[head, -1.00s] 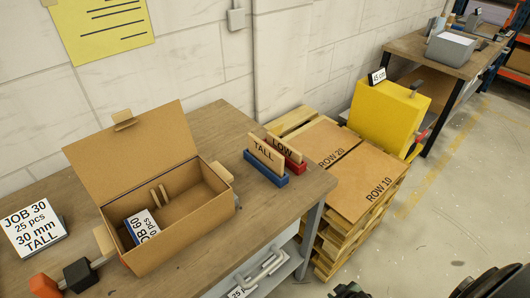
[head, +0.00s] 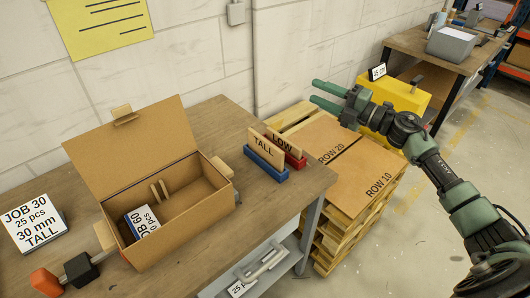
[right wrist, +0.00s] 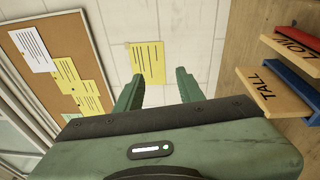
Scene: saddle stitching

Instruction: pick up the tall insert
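The tall insert (head: 265,151) is a thin wooden board marked TALL. It stands upright in a blue holder (head: 266,173) near the right end of the wooden table. It also shows in the right wrist view (right wrist: 272,92), at the right edge. My right gripper (head: 315,93) is open and empty, above and to the right of the insert, over the pallet area. In the right wrist view its two fingers (right wrist: 158,88) are apart with only the wall behind. My left gripper is not in view.
The low insert (head: 284,143) stands in a red holder (head: 296,163) just behind the tall one. An open cardboard box (head: 190,220) with a card inside is to the left. A pallet with brown sheets (head: 375,175) is at the right, with a yellow block (head: 411,95) behind.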

